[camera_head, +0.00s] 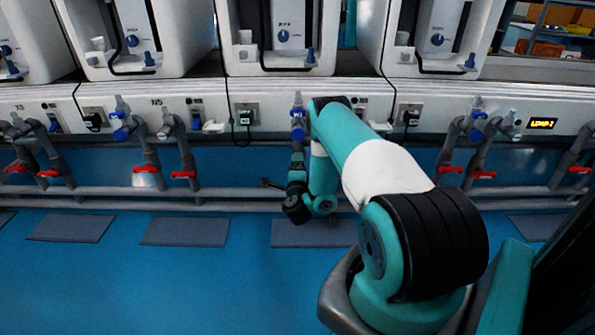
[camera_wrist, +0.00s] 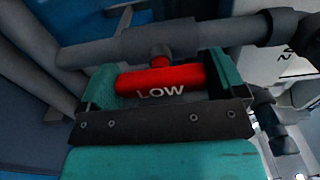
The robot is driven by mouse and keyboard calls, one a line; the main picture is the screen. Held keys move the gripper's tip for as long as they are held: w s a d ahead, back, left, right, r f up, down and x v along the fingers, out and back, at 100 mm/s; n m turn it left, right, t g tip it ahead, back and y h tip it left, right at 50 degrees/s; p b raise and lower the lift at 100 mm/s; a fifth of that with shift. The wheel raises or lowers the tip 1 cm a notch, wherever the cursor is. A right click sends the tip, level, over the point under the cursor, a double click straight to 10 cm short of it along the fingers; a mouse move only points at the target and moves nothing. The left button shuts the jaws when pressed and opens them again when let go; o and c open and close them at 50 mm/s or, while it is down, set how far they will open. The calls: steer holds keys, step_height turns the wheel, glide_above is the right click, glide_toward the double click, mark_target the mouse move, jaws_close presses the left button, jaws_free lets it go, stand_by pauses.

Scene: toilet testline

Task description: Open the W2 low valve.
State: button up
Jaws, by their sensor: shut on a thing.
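The low valve's red handle (camera_wrist: 160,80) carries the word LOW and fills the middle of the wrist view. My gripper (camera_wrist: 160,82) has its teal fingers at the two ends of the handle and is shut on it. The handle lies roughly level across the picture, along a grey pipe (camera_wrist: 180,40), and a red stem joins the two. In the head view my arm hides this handle and the gripper's tips. The W2 label is not readable in either view.
Other red valve handles (camera_head: 146,169) sit on grey pipes to both sides. A horizontal grey rail (camera_head: 120,191) runs along the row. Grey mats (camera_head: 185,231) lie on the open blue floor (camera_head: 150,285). White test stations (camera_head: 280,35) stand above.

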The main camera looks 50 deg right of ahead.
steer(key=shift+a, duration=0.15)
steer(key=o, duration=0.6)
steer(key=shift+o, duration=0.2)
steer(key=p+v, duration=1.7)
steer(key=p, duration=0.7)
steer(key=shift+s, duration=0.2)
steer(key=shift+w+a, duration=0.1)
